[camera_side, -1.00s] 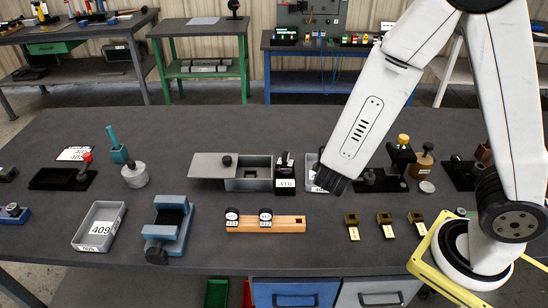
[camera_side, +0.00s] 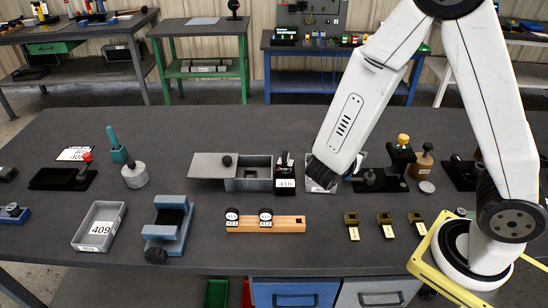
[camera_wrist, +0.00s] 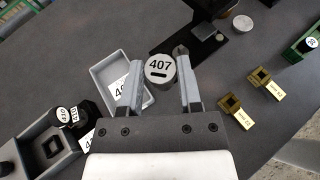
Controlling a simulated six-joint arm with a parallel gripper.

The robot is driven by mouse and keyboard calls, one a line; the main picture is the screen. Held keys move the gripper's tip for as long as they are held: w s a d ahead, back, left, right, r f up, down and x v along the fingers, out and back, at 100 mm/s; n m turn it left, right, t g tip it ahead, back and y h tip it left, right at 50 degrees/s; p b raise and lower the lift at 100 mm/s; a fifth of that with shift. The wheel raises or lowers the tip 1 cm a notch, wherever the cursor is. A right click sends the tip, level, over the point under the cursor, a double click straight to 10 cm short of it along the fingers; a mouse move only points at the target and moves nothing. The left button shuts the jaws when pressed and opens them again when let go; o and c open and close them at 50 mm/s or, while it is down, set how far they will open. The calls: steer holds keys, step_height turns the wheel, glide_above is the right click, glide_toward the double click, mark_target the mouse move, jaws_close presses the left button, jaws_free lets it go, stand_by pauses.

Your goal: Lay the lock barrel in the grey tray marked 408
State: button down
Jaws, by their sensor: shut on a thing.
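My gripper (camera_wrist: 162,82) is shut on a round grey lock barrel (camera_wrist: 158,74), seen from its end in the wrist view, marked 407 with a dark slot. In the side view my gripper (camera_side: 334,168) covers the barrel. A grey tray (camera_wrist: 107,74) lies just left of the barrel in the wrist view. Its label is partly hidden by a finger; only a 4 and part of another digit show. In the side view this tray (camera_side: 318,187) is partly behind my gripper, and its full number cannot be read.
Left of the tray stand a black piece marked 410 (camera_side: 285,183) and a grey box with a sliding lid (camera_side: 247,183). Another grey tray, marked 409 (camera_side: 84,236), lies far left. Black fixtures (camera_side: 400,160) stand close on the right. Brass pieces (camera_side: 384,219) lie in front.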

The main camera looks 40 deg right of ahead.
steer(key=w+f, duration=0.2)
steer(key=w, duration=0.1)
steer(key=w+d+f, duration=0.1)
steer(key=w+f, duration=0.1)
steer(key=w, duration=0.1)
steer(key=w+f, duration=0.3)
steer(key=shift+w+d+f, duration=0.1)
steer(key=shift+w+d, duration=0.1)
steer(key=shift+d, duration=0.2)
steer(key=shift+w+d+f, duration=0.1)
steer(key=shift+w+f, duration=0.25)
steer(key=shift+w+f, duration=0.25)
steer(key=shift+f, duration=1.6)
steer(key=shift+f, duration=0.1)
steer(key=shift+c, duration=1.4)
jaws_free()
